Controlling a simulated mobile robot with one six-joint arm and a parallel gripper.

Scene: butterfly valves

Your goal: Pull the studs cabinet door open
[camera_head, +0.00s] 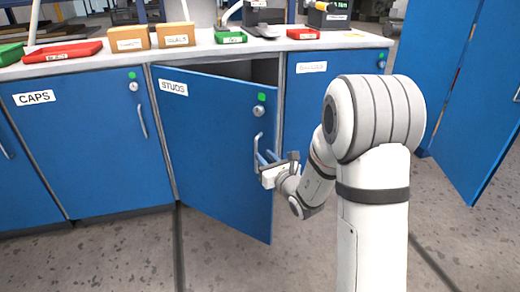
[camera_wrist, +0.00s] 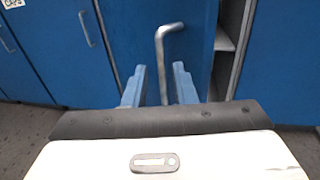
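The blue STUDS cabinet door (camera_head: 210,135) is partly open in the head view, swung out on its left side, with its dark interior showing above it. Its grey bar handle (camera_head: 257,152) is near the door's right edge. My gripper (camera_head: 267,157) is at this handle. In the wrist view, the handle (camera_wrist: 162,62) runs down between the two blue fingers of my gripper (camera_wrist: 160,70). The fingers are apart, with a gap on each side of the bar. The lower end of the handle is hidden behind the gripper body.
The CAPS door (camera_head: 85,150) is shut to the left. Another blue door (camera_head: 305,110) is behind my arm to the right. The countertop (camera_head: 200,52) holds bins and boxes. A tall blue cabinet door (camera_head: 480,110) stands at the far right. Speckled floor (camera_head: 120,255) is clear in front.

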